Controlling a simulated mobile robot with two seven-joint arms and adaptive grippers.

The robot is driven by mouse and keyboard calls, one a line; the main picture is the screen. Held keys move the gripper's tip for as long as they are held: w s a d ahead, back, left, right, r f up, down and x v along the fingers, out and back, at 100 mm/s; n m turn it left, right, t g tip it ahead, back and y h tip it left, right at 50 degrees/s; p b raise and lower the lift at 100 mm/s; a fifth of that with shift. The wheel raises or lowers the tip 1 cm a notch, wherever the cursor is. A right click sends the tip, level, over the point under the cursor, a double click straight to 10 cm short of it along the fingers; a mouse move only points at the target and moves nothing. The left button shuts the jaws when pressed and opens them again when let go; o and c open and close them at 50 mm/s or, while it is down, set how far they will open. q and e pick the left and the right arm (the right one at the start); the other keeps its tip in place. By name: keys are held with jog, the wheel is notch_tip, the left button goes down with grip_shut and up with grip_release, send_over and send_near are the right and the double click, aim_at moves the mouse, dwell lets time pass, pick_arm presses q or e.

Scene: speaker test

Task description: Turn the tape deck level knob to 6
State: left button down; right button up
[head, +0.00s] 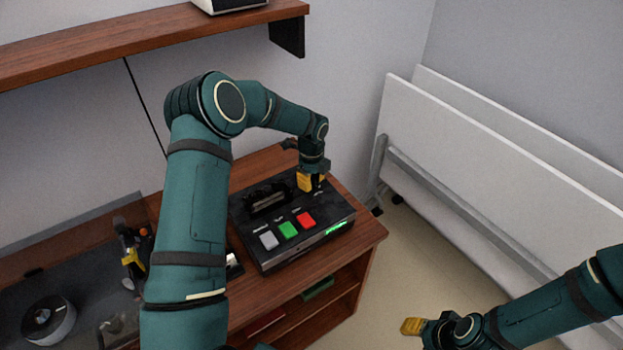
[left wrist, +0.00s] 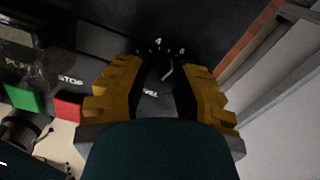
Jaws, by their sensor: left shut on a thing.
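The tape deck (head: 285,258) is a black box on a wooden cabinet, with white, green and red buttons in front. My left gripper (head: 311,182) points down at its right rear part, where its yellow fingers hide the knob in the head view. In the left wrist view the left gripper (left wrist: 158,92) is shut around the dark level knob (left wrist: 160,74), with a finger on either side. A pale mark shows on the knob; scale figures, one a 4, stand beyond it. The exact setting is unclear. My right gripper (head: 412,326) is low at the right, away from the deck.
The wooden cabinet (head: 372,236) has open shelves below. A wall shelf (head: 130,38) runs above. White folded panels (head: 480,150) lean at the right. A dark surface at the left holds a tape-like roll (head: 48,320). Red (left wrist: 68,108) and green (left wrist: 22,100) buttons lie beside the left gripper.

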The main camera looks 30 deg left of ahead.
aim_at(312, 181)
pick_arm(q)
jog(key=shift+s+f+m, duration=0.1)
jog(key=shift+m, duration=0.9)
jog(key=c, duration=0.7)
grip_release()
notch_tip(312, 181, up, 12)
jog(key=shift+r, duration=0.1)
